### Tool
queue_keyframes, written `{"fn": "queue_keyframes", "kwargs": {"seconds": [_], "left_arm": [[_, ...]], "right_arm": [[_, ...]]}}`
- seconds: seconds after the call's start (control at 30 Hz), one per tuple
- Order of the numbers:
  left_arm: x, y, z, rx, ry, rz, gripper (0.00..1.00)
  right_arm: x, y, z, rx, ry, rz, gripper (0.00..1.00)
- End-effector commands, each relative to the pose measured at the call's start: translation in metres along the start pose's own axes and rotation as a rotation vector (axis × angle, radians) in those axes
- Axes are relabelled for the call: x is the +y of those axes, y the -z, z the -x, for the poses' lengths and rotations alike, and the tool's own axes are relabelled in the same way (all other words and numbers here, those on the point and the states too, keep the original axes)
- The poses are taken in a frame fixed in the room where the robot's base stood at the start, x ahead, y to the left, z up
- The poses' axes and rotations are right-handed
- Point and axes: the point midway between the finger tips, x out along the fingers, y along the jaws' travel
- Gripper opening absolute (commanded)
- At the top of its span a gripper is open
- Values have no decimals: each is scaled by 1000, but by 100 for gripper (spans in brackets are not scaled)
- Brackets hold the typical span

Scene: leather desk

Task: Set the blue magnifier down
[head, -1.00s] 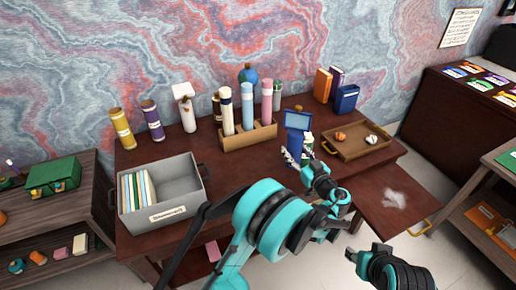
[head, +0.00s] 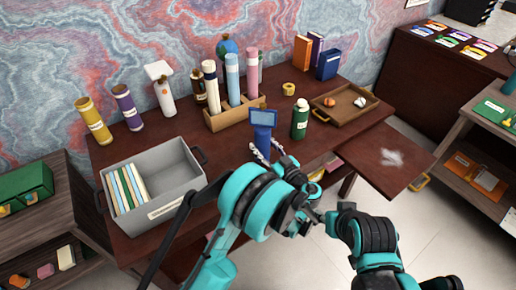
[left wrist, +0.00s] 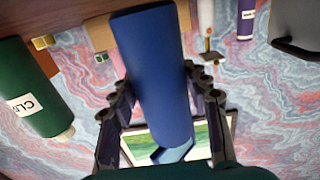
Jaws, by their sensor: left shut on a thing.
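The blue magnifier (head: 263,119) is upright in the head view, its rectangular head on top, over the front middle part of the dark red-brown desk (head: 285,150). My left gripper (head: 265,152) is shut on its lower part. In the left wrist view the blue handle (left wrist: 152,65) lies between both fingers (left wrist: 160,105). I cannot tell whether its lower end touches the desk. My right gripper (head: 318,214) is low in front of the desk, close to my left arm, and its jaws are too small to read.
A green bottle (head: 300,119) stands just right of the magnifier. A wooden holder (head: 240,115) with several tubes is behind it. A grey bin (head: 178,176) with files stands left. A wooden tray (head: 343,112) and a yellow tape roll (head: 288,88) are to the right.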

Motion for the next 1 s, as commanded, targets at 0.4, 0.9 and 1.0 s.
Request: {"fn": "queue_keyframes", "kwargs": {"seconds": [0.4, 0.9, 1.0], "left_arm": [[0, -14, 6, 0, 1, 0, 5], [0, -11, 6, 0, 0, 0, 68], [0, -11, 4, 0, 1, 0, 68]], "right_arm": [[0, -3, -5, 0, 0, 0, 39], [0, -3, -5, 0, 0, 0, 39], [0, -3, -5, 0, 0, 0, 39]]}}
